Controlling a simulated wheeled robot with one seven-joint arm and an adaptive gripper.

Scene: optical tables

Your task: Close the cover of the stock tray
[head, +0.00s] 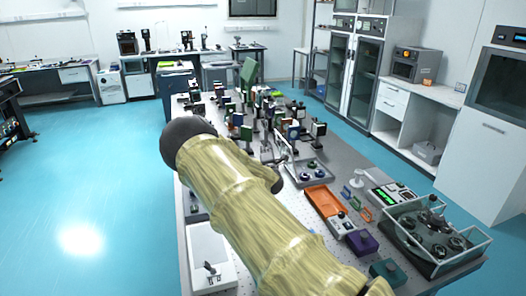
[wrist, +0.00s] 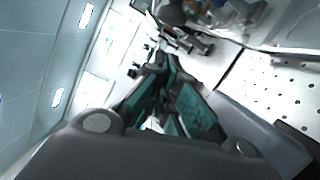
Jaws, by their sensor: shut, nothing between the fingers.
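A grey tray (head: 318,174) with small round dark and blue parts stands on the optical table in the head view, just right of my arm. A pale, clear-looking panel (head: 289,149) stands tilted up at its left side; it looks like a raised cover, but I cannot be sure. My gripper (wrist: 157,60) is shut and empty in the wrist view, its dark and teal fingers together. In the head view my forearm hides the gripper, so its distance to the tray and cover cannot be told.
The perforated optical table (head: 290,222) holds crowded optic mounts (head: 262,112) behind. An orange tray (head: 323,205), a purple box (head: 362,242) and a clear-walled case (head: 440,262) with round parts stand at right. A white box (head: 207,245) is at front left.

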